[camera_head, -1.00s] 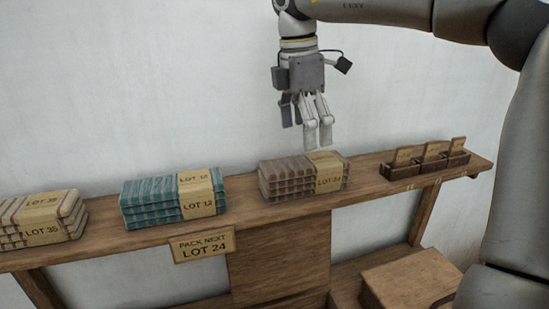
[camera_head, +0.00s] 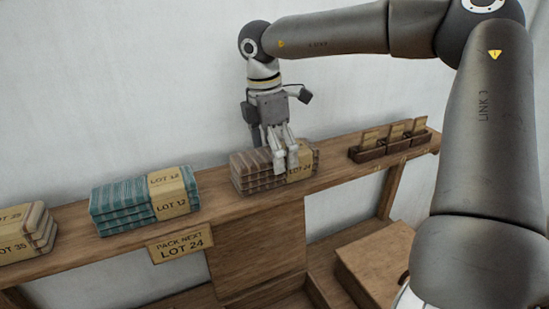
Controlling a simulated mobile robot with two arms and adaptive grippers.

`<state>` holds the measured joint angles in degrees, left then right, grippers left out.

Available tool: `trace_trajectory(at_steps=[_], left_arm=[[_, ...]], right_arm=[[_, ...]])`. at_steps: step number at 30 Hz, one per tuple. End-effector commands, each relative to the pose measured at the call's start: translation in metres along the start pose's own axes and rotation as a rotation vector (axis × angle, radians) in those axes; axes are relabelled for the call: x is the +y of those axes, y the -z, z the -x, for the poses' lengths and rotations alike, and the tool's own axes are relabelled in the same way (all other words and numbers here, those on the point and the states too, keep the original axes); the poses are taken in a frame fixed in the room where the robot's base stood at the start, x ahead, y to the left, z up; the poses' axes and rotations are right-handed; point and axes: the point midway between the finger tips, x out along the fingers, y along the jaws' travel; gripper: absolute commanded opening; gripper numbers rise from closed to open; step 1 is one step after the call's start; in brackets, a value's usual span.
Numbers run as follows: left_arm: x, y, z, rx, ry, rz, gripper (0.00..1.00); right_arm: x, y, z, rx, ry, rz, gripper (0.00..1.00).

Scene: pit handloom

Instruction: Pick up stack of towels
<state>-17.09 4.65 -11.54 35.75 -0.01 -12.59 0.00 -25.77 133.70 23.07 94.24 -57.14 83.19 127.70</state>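The brown striped towel stack with a tan band reading LOT 24 (camera_head: 248,172) lies on the wooden shelf (camera_head: 335,174). My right gripper (camera_head: 280,162) points down at this stack, with its fingers overlapping the stack's front and top in the view. The fingers look apart, but I cannot tell whether they touch the towels. A teal striped stack marked LOT 12 (camera_head: 122,203) lies to the left. A tan striped stack marked LOT 35 (camera_head: 30,231) is at the far left, cut by the picture edge. My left gripper is not in view.
A sign reading PACK NEXT LOT 24 (camera_head: 181,245) hangs on the shelf front. Small wooden card boxes (camera_head: 392,144) stand at the shelf's right end. A wooden box (camera_head: 375,262) is below. Bare shelf separates the stacks.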

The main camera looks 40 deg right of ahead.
Motion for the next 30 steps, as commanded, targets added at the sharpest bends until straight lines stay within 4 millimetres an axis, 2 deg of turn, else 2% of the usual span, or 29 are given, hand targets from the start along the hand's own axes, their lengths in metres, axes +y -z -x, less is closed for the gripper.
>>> trace_trajectory(at_steps=[1, 5, 12, 24, 25, 30], left_arm=[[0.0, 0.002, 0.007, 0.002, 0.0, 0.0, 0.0], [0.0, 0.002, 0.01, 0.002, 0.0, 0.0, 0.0], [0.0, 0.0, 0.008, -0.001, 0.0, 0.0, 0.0], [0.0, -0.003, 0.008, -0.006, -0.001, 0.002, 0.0], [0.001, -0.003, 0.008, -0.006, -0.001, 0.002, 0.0], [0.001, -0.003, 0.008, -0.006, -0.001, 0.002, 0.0]], right_arm=[[-0.001, 0.0, -0.005, 0.0, 0.004, 0.0, 0.89], [0.0, 0.0, -0.018, 0.0, 0.001, -0.001, 0.89], [0.0, 0.0, -0.021, 0.0, -0.002, -0.002, 0.89], [0.0, 0.0, -0.02, -0.001, -0.001, -0.002, 0.39], [0.0, 0.0, -0.02, -0.001, -0.001, -0.002, 0.36], [0.0, 0.0, -0.02, -0.001, -0.002, -0.002, 0.36]])
